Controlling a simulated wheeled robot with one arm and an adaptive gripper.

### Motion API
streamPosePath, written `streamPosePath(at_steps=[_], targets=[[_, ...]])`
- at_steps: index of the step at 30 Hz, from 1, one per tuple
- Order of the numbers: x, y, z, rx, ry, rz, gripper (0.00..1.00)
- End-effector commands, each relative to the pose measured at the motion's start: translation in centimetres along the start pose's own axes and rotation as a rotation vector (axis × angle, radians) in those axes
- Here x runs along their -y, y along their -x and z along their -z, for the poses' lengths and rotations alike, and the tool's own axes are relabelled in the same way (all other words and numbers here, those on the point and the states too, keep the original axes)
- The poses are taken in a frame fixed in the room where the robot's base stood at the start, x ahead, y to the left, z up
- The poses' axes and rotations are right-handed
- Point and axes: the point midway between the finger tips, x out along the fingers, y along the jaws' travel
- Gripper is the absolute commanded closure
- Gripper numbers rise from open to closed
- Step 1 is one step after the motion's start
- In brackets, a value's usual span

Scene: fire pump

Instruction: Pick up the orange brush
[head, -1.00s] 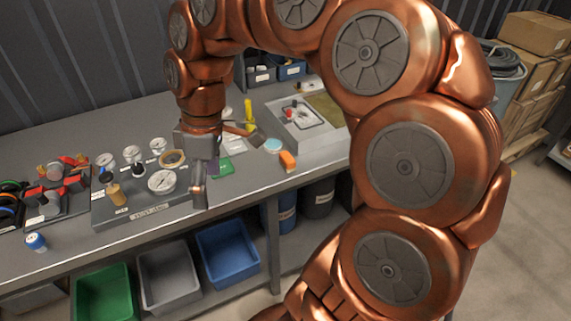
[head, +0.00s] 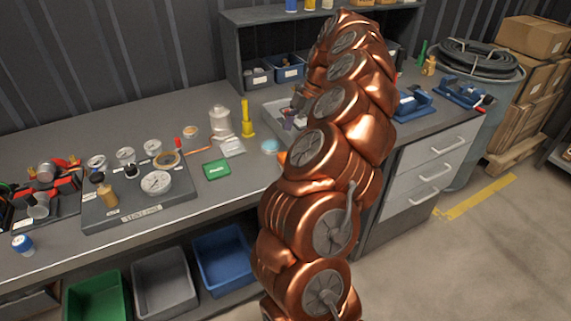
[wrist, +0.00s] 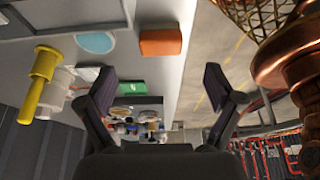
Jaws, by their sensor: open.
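The orange brush (wrist: 160,42) shows in the wrist view as an orange block on the grey bench, close to the bench's edge. In the head view only a small orange part of it (head: 282,158) shows beside my arm, which hides the rest. My gripper (wrist: 160,78) is open and empty, with its two dark fingers spread wide apart. In the wrist view the brush appears beyond the fingertips, between their two lines and apart from them. My arm largely hides my gripper in the head view.
A light-blue disc (head: 270,146) lies near the brush. A yellow upright tool (head: 247,119), a clear bottle (head: 220,124) and a green box (head: 216,169) stand to the left. A gauge board (head: 135,205) is farther left. Blue fixtures (head: 413,104) stand to the right of my arm.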

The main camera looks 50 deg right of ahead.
Motion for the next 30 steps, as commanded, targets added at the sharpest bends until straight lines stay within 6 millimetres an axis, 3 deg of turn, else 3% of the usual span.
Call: streamPosePath(at_steps=[20,30], targets=[[0.1,-3.3,0.1,0.000,0.001,-0.001,0.08],[0.2,-6.7,0.6,-0.002,0.003,0.005,0.08]])
